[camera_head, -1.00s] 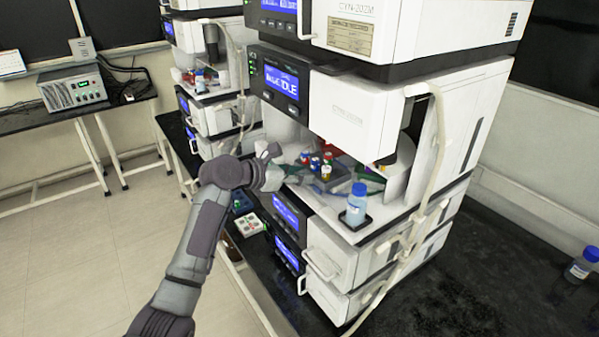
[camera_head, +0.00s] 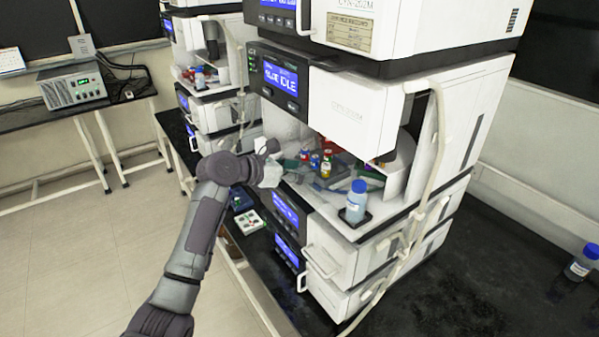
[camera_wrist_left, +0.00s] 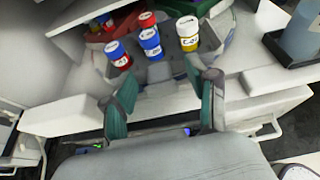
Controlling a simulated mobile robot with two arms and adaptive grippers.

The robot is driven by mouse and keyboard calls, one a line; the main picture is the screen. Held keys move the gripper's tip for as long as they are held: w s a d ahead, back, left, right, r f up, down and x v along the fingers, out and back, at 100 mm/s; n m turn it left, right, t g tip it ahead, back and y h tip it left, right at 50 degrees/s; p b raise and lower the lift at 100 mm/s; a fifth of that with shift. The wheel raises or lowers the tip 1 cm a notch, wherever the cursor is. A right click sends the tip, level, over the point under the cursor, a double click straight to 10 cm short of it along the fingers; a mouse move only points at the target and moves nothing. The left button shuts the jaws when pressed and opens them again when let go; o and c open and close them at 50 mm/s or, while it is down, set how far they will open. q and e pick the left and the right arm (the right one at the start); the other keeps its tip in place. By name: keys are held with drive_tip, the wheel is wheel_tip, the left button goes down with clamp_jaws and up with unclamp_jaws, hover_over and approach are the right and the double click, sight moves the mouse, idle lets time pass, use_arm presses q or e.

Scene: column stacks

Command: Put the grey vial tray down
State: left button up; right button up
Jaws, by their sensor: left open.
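The grey vial tray (camera_head: 342,181) sits inside the open compartment of the middle instrument. It bears several vials with blue, red and yellow colours. My left gripper (camera_head: 292,166) is at the compartment's front left edge. Part of the tray is hidden by vials. My right gripper is out of view.
A blue-capped bottle (camera_head: 356,202) stands on a small dark holder at the compartment's front right. The white instrument housing (camera_head: 350,110) overhangs the compartment. Another bottle (camera_head: 581,262) stands on the dark bench at right, which has free room.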

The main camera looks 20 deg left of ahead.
use_arm(q)
drive_tip(key=b+v, duration=0.3)
drive_tip(key=v, duration=0.9)
wheel_tip(320, 180, down, 26)
drive_tip(key=w+a+m+g+y, duration=0.2)
drive_tip(key=m+y, duration=0.2)
drive_tip(key=s+f+m+g+y, duration=0.15)
drive_tip(key=s+f+m, duration=0.35)
drive_tip(key=f, duration=0.7)
drive_tip(key=s+f+m+g+y, duration=0.1)
drive_tip(key=s+f+m+g, duration=0.1)
drive_tip(key=s+f, duration=0.65)
drive_tip(key=s+d+f+m+g+y, duration=0.2)
drive_tip(key=s+f+m, duration=0.7)
drive_tip(key=s+f, duration=0.9)
drive_tip(key=s+d+f+m+g, duration=0.1)
drive_tip(key=s+f+m, duration=0.2)
drive_tip(key=s, duration=0.8)
drive_tip(key=s+d+f+m+g, duration=0.1)
drive_tip(key=s+f+m, duration=0.3)
drive_tip(key=s+m, duration=0.4)
drive_tip(key=s+d, duration=0.1)
drive_tip(key=s, duration=0.2)
drive_tip(key=shift+d, duration=0.25)
drive_tip(key=shift+f, duration=0.1)
